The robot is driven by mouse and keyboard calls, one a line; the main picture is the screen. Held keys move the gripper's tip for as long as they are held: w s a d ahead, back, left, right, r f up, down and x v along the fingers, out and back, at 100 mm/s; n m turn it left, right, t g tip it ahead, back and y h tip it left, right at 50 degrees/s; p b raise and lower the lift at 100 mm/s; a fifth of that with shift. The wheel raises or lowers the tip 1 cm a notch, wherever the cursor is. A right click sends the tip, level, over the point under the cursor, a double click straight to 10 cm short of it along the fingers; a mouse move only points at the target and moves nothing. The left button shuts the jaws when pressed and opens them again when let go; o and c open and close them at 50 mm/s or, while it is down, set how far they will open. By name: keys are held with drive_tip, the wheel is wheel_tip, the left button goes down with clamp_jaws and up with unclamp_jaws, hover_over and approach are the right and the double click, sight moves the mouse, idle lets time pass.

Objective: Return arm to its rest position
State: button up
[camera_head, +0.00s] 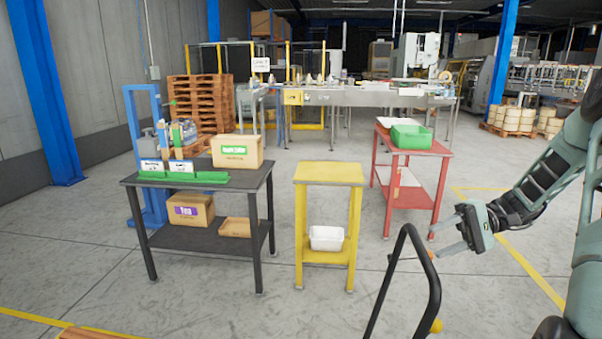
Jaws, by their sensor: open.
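My gripper (447,240) is at the right of the view, at the end of my arm, which comes in from the right edge. Its two fingers point left and are apart, with nothing between them. It is in front of the red table (421,143) in the picture and touches none of the tables. A black curved bar (405,240) stands close to the left of the fingertips; I cannot tell the exact gap.
The black table (250,182) holds a cardboard box (237,158) and green holders. The yellow stand (328,173) has a white bin (326,238) below. A green crate (411,137) sits on the red table. Open floor lies in front of the tables.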

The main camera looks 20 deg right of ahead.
drive_tip(key=a+n+g+h+b, duration=0.2)
drive_tip(key=a+n+g+h, duration=0.5)
drive_tip(key=a, duration=1.6)
drive_tip(key=s+a+f+n+t+h+b, duration=0.1)
drive_tip(key=s+a+n+t+h, duration=0.2)
drive_tip(key=s+a, duration=1.2)
drive_tip(key=a+n+h, duration=0.1)
drive_tip(key=n+h, duration=0.2)
drive_tip(key=n, duration=0.1)
drive_tip(key=shift+s+a+f+h+b, duration=0.25)
drive_tip(key=shift+s+h+b, duration=0.05)
drive_tip(key=shift+s, duration=0.05)
